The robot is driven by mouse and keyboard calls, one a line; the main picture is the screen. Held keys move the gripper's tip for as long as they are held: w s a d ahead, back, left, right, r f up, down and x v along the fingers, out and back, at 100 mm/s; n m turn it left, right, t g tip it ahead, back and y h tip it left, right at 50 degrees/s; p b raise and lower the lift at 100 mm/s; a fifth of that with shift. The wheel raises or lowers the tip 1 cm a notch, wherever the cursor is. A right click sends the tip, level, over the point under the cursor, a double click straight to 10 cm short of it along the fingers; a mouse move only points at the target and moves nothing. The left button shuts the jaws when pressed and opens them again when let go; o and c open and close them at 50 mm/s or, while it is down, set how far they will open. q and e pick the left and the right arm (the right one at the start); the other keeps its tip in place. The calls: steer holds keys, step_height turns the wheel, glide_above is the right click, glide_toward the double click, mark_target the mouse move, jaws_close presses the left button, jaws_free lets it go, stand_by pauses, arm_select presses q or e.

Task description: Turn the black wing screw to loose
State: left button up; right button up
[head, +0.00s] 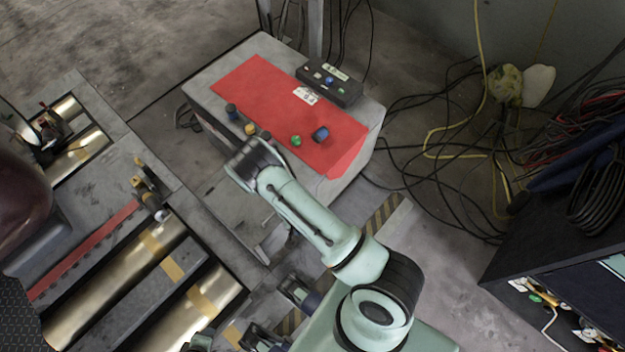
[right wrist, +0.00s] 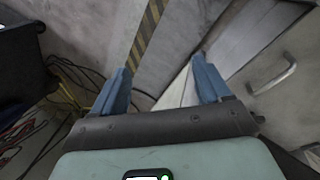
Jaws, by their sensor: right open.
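I cannot make out the black wing screw for certain. A small dark knob-like piece (head: 232,111) stands at the left end of the red top (head: 262,84) of a grey cabinet, but no wing shape is clear on it. My right arm reaches up-left toward the cabinet's near edge in the head view, and its fingers are not clear there. In the right wrist view my right gripper (right wrist: 161,64) has its two blue fingers spread with nothing between them. The floor and a grey panel lie beyond them. My left gripper is not seen.
A yellow piece (head: 250,129), a green one (head: 296,141) and a blue one (head: 320,134) stand on the red top near a black button box (head: 330,82). Dyno rollers (head: 150,250) lie at the left. Loose cables (head: 440,130) cover floor right of the cabinet.

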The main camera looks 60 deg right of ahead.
steer(key=s+a+r+n+y+p, duration=0.2)
steer(key=s+a+r+n+p, duration=0.1)
steer(key=s+a, duration=0.3)
steer(key=shift+s+a+r+n+y+p, duration=0.2)
steer(key=shift+a+r+n+y+p, duration=0.15)
steer(key=shift+a+r+p, duration=0.35)
steer(key=shift+d+r, duration=0.15)
steer(key=shift+d, duration=0.05)
steer(key=shift+c, duration=0.3)
